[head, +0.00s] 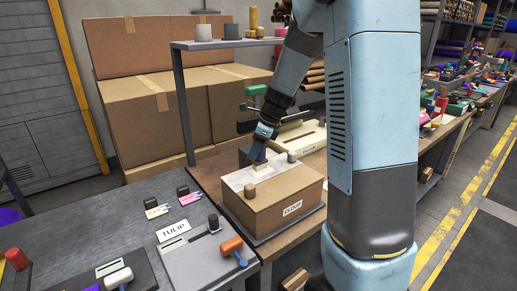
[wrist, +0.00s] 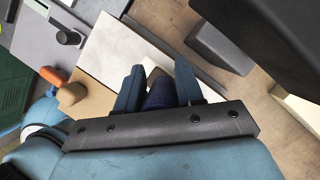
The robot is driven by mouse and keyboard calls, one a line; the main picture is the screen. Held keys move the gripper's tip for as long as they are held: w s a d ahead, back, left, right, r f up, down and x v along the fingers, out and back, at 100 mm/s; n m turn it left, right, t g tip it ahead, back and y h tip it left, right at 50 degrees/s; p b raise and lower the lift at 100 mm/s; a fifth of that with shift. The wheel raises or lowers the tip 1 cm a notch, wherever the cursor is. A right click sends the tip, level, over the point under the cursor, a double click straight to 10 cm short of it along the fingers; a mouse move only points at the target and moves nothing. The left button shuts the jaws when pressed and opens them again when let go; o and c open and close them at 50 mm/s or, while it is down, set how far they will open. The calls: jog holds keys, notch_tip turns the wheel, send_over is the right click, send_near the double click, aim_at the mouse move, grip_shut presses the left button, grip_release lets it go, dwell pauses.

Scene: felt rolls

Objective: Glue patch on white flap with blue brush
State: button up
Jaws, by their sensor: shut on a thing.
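A brown cardboard box (head: 280,194) with a label stands at mid-picture in the head view. A pale white flap (head: 237,179) lies across its top, and it also shows in the wrist view (wrist: 112,50). My gripper (head: 257,156) is over the flap, shut on the blue brush. In the wrist view the dark blue brush (wrist: 160,93) sits between my two fingers (wrist: 158,88). The brush's pale tip (head: 262,167) is at or just above the flap; I cannot tell whether it touches. I cannot make out a glue patch.
A cream box (head: 300,137) is behind.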

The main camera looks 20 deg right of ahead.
jog(key=shift+s+a, duration=0.15)
jog(key=shift+a, duration=0.25)
jog(key=shift+a, duration=0.15)
jog(key=shift+s+a+f, duration=0.1)
jog(key=shift+s+a, duration=0.15)
jog(key=shift+a, duration=0.35)
jog(key=shift+s+a, duration=0.2)
jog(key=shift+a, duration=0.35)
jog(key=shift+r, duration=0.8)
notch_tip(320, 180, up, 5)
jog(key=shift+w+f, duration=0.1)
